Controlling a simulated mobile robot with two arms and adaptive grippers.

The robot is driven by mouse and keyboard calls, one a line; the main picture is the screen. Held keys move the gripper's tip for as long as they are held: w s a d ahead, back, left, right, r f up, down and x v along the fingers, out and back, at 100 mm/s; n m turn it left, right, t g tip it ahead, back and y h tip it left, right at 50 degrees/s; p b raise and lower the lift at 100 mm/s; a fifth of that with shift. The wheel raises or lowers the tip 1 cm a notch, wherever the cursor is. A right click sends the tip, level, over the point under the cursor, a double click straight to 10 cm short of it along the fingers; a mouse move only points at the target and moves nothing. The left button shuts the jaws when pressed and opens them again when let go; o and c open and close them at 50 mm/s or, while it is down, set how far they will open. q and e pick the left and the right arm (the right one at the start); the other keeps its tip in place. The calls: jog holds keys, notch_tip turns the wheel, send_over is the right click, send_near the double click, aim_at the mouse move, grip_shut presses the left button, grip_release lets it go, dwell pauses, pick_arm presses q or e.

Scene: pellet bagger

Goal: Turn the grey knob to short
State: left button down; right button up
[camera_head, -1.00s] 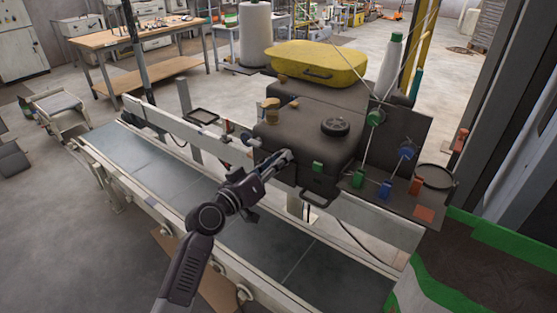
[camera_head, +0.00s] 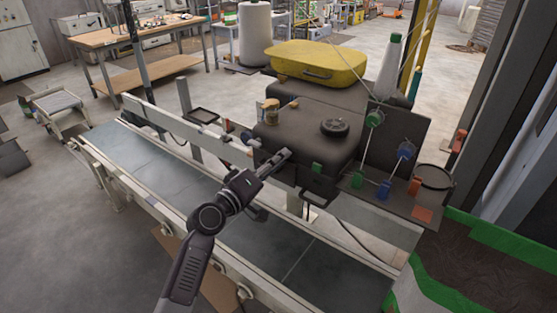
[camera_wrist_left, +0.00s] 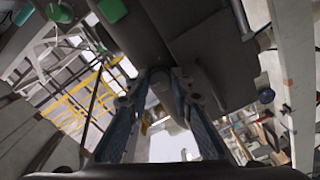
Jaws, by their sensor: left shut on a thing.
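The dark machine head (camera_head: 305,135) stands beside the conveyor, with a round black dial (camera_head: 334,127) on top. My left gripper (camera_head: 283,156) reaches over the conveyor to the front left side of this head. In the left wrist view its two fingers (camera_wrist_left: 172,92) are closed around a small grey knob (camera_wrist_left: 161,82) on the dark housing. In the head view the gripper hides the knob. I cannot read any marking or the knob's setting. My right gripper is in neither view.
The conveyor belt (camera_head: 170,172) runs diagonally below my arm and looks empty. A yellow cover (camera_head: 318,62) lies behind. A black handle (camera_head: 315,197) juts out under the head.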

pick_arm(q)
jog(key=c, duration=1.7)
grip_release()
jog(key=v, duration=1.2)
